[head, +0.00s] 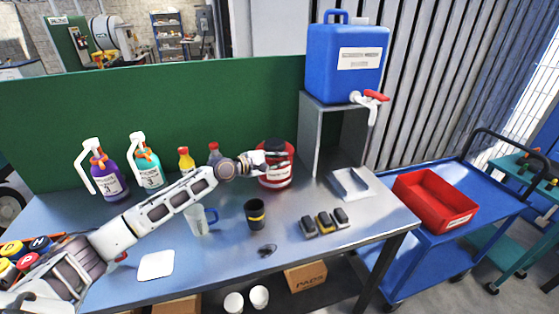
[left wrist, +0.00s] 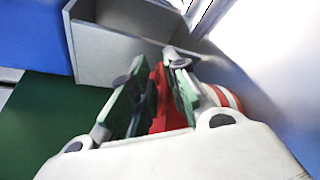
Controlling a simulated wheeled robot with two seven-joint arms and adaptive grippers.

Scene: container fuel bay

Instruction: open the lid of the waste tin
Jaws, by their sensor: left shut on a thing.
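The waste tin (head: 274,182) is a red can with a white label and a dark top, standing at the back of the table in the head view. My left gripper (head: 272,158) reaches across from the left and is at the tin's upper part, covering some of it. In the left wrist view the two fingers (left wrist: 155,100) close on a red part of the tin. The tin's red and white side (left wrist: 222,97) shows to the right of the fingers. Whether the lid is raised is hard to tell. My right gripper is not in view.
A grey stand (head: 318,135) carrying a blue water container (head: 343,75) is close right of the tin. A dark cup (head: 255,214), a clear mug (head: 197,219) and several bottles stand near my left arm. A red bin (head: 433,200) sits on the blue cart.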

